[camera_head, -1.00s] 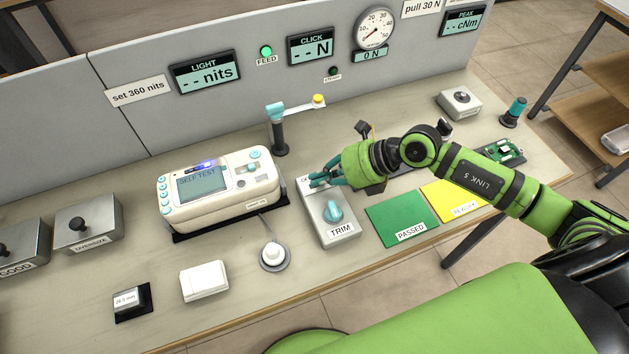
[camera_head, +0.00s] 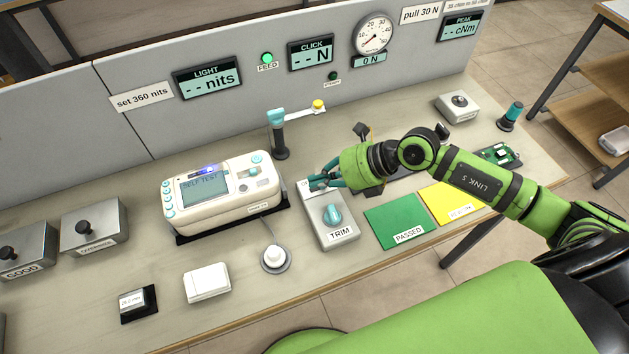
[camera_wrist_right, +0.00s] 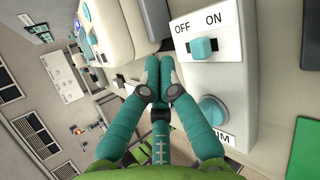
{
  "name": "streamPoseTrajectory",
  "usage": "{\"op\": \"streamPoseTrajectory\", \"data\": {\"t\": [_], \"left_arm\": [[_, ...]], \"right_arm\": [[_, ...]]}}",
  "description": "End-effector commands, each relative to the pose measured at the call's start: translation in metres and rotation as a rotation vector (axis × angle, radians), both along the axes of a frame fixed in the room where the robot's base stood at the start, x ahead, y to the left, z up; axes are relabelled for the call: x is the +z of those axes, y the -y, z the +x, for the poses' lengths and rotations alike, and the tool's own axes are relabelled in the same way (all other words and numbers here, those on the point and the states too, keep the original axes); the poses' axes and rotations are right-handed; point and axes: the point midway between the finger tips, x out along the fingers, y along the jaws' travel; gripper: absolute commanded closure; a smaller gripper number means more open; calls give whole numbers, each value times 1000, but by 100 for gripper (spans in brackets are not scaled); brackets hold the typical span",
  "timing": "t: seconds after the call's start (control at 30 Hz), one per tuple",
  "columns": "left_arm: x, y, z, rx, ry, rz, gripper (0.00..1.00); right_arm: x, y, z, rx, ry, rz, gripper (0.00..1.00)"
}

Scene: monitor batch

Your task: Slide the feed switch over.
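The feed switch is a small teal slider (camera_wrist_right: 203,48) on a pale box (camera_head: 342,233) that also has a teal TRIM knob (camera_head: 332,214). In the right wrist view it sits below the OFF and ON labels; I cannot tell its exact end position. In the head view my right gripper's fingers hide it. My right gripper (camera_wrist_right: 158,62) has its teal fingertips together, with nothing seen between them. They are just beside the box's edge, on the OFF side, apart from the slider in the wrist view. My left gripper is not in view.
A green FEED lamp (camera_head: 267,58) is lit on the grey panel. A white self-test device (camera_head: 222,193) stands left of the switch box. A round white button (camera_head: 274,255) is in front, a lever post (camera_head: 279,138) behind. Green (camera_head: 398,222) and yellow (camera_head: 452,203) mats lie to the right.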

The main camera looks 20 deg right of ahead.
Motion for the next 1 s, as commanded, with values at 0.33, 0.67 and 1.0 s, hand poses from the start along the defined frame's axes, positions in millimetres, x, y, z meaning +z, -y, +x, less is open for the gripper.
{"op": "streamPoseTrajectory", "data": {"t": [0.33,0.67,1.0], "left_arm": [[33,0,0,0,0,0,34],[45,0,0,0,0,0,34],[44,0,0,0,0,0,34]], "right_arm": [[32,0,-6,1,-1,0,100],[44,0,-9,1,-1,0,100],[43,0,-9,1,-1,0,100]]}}
